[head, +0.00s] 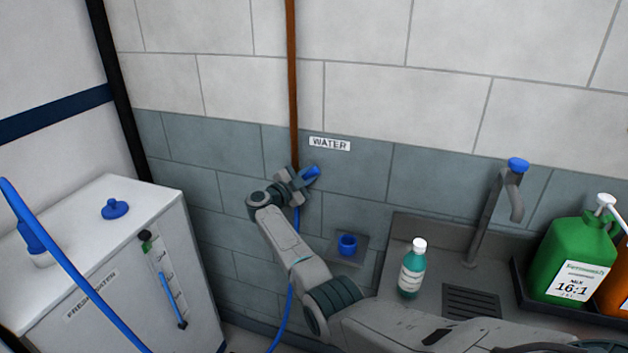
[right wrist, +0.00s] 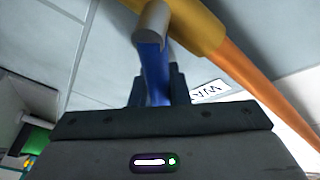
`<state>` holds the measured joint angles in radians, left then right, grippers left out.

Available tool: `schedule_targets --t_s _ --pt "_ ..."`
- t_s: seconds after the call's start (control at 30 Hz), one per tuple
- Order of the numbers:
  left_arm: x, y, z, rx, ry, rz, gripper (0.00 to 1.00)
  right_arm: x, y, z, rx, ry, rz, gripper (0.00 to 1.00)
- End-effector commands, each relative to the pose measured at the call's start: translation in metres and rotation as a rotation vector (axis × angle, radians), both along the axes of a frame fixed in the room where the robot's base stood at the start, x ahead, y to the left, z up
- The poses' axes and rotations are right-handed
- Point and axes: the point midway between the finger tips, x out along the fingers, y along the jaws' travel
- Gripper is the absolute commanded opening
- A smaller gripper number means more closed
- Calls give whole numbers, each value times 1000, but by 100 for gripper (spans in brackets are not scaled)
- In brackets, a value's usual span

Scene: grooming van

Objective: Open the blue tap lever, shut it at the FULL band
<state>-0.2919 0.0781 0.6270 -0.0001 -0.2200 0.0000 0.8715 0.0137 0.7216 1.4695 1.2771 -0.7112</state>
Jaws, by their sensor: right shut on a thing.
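The blue tap lever (head: 311,173) is on the brown pipe (head: 292,85) under the WATER sign. My right gripper (head: 298,182) is shut on the lever. In the right wrist view the blue lever (right wrist: 155,72) stands between the two dark fingers, below a brass valve body (right wrist: 195,22). The white fresh water tank (head: 95,310) stands at the left. Its sight gauge (head: 172,300) shows a blue column reaching part way up, below a green mark (head: 146,237) near the top. Gauge lettering is too small to read. My left gripper is out of view.
A blue hose (head: 75,275) enters the tank's filler neck (head: 40,258). A blue cap (head: 115,208) lies on the tank top. At the right are a teal bottle (head: 412,270), a sink faucet (head: 490,215) and a green jug (head: 572,258).

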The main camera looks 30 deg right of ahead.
Motion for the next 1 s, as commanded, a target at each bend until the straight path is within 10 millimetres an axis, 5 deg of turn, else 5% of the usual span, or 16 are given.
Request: schedule_targets --t_s 0.87,0.9,1.0 --pt "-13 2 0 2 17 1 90 6 6 7 -107 128 2 0" --pt "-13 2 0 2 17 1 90 6 6 7 -107 128 2 17" --pt "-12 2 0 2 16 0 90 6 6 7 -107 128 2 37"
